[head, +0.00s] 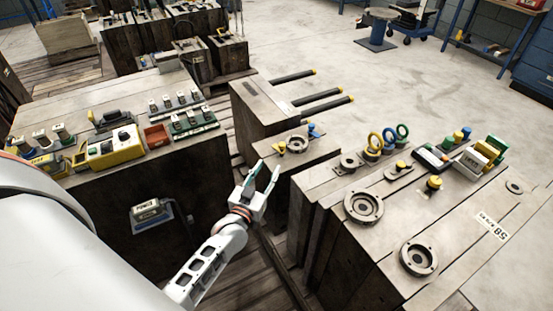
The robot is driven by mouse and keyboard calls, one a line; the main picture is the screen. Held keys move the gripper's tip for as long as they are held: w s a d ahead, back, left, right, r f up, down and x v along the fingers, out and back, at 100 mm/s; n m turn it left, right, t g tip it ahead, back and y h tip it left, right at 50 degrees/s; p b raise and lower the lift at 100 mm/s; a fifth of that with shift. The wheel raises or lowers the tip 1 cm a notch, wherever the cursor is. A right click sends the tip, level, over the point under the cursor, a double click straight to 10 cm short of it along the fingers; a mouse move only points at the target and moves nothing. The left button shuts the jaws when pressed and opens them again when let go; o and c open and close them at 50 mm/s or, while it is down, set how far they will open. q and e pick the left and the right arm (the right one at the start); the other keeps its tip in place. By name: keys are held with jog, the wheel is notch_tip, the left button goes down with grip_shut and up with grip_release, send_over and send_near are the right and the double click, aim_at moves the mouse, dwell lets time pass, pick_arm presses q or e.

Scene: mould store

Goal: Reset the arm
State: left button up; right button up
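My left gripper (264,181) shows near the middle of the head view, at the end of my white arm coming in from the lower left. Its two fingers are spread apart with nothing between them. It hangs over the gap between the left mould block (190,165) and the mould blocks on the right (440,235), apart from both as far as I can see. My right gripper is not in view.
The left block carries a yellow device (110,148), a red box (156,136) and a green rack (194,123). The right blocks carry metal rings (363,207), coloured eye bolts and small devices. Dark rods (320,97) stick out behind.

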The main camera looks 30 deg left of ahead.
pick_arm(q)
jog(key=s+d+m+g+h+p, duration=0.1)
jog(key=s+d, duration=0.4)
jog(key=s, duration=0.5)
jog(key=s+d+f+m+g+h+p, duration=0.1)
jog(key=s+d+p, duration=0.4)
jog(key=s, duration=0.5)
jog(key=s+d+m+g+h+p, duration=0.3)
jog(key=s+d+g, duration=0.2)
jog(key=s, duration=0.5)
jog(key=shift+d+f+m, duration=0.2)
jog(key=shift+d+m, duration=0.15)
jog(key=shift+m, duration=0.05)
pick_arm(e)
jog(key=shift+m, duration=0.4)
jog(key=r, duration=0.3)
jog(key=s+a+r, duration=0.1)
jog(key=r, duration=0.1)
pick_arm(q)
jog(key=shift+s, duration=0.1)
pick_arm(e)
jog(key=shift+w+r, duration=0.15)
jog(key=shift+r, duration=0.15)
